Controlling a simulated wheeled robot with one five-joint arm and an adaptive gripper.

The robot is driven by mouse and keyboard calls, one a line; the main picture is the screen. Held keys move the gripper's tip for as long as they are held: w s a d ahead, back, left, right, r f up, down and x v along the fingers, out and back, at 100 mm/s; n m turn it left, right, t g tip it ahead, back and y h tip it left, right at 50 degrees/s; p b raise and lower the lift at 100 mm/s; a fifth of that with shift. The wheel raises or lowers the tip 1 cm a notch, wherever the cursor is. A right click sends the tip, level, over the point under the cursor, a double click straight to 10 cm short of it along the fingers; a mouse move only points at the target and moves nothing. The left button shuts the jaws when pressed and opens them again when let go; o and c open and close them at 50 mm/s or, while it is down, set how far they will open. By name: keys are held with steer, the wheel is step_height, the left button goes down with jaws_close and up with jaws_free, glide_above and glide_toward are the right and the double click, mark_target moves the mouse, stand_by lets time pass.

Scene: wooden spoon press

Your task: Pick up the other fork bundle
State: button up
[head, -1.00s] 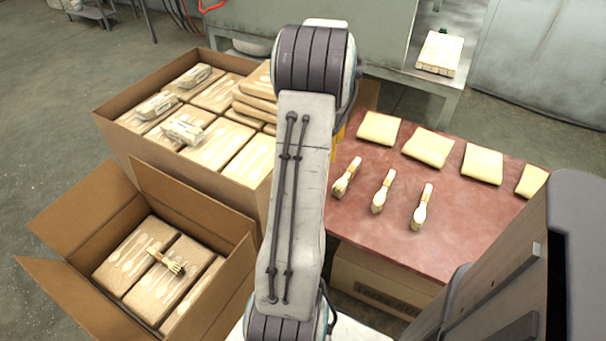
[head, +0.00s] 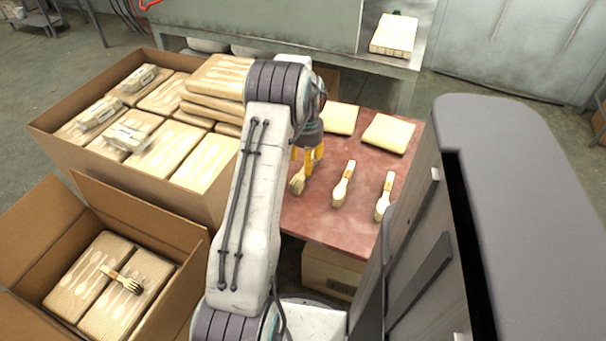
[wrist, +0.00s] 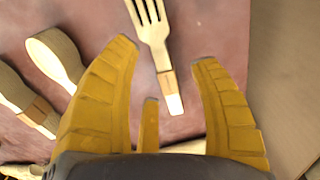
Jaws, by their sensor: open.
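A wooden fork bundle (head: 298,182) lies at the left end of the red table (head: 318,222), partly behind my gripper in the head view. In the wrist view this fork bundle (wrist: 152,35) shows its tines at the top and its paper band and handle end between my fingers. My gripper (head: 308,157) has yellow fingers spread open above the bundle's handle end. In the wrist view my gripper (wrist: 163,58) is empty; whether it touches the bundle is unclear. Another banded fork bundle (head: 122,280) lies on packs in the open lower-left carton (head: 165,232).
Two spoon bundles lie right of the fork, the nearer one (head: 343,185) and a farther one (head: 385,197). Wrapped packs (head: 387,133) lie behind them. A large carton (head: 160,187) full of packs stands close on the left.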

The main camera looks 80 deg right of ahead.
step_height(320, 180, down, 5)
steer(key=shift+s+d+r+b, duration=0.1)
steer(key=shift+s+d+b, duration=0.05)
steer(key=shift+b, duration=0.3)
steer(key=shift+c, duration=0.3)
jaws_close()
